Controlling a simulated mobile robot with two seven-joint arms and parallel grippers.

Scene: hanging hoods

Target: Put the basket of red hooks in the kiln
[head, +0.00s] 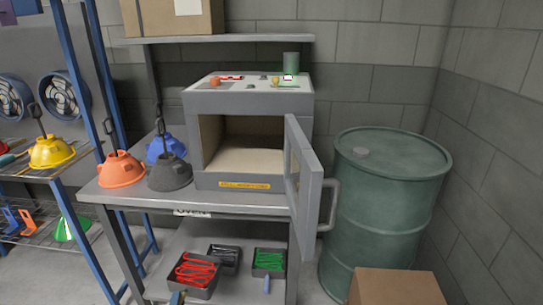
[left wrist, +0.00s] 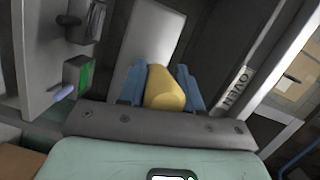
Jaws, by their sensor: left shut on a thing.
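The basket of red hooks (head: 196,289) is a dark open tray on the low shelf under the table. My left gripper (head: 177,298) shows only as a small part at the bottom edge of the head view, at the basket's near side. In the left wrist view its blue fingers (left wrist: 161,88) are shut on a yellow handle (left wrist: 164,88). The red hooks do not show in that view. The grey kiln (head: 240,182) stands on the table, its chamber empty and its door (head: 304,180) swung open to the right. My right gripper is not in view.
Baskets of black hooks (head: 224,270) and green hooks (head: 269,271) stand beside the red one. Orange (head: 121,171), grey (head: 169,174) and blue hoods crowd the table left of the kiln. A green drum (head: 387,195) stands right of the door; a cardboard box (head: 397,287) is in front.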

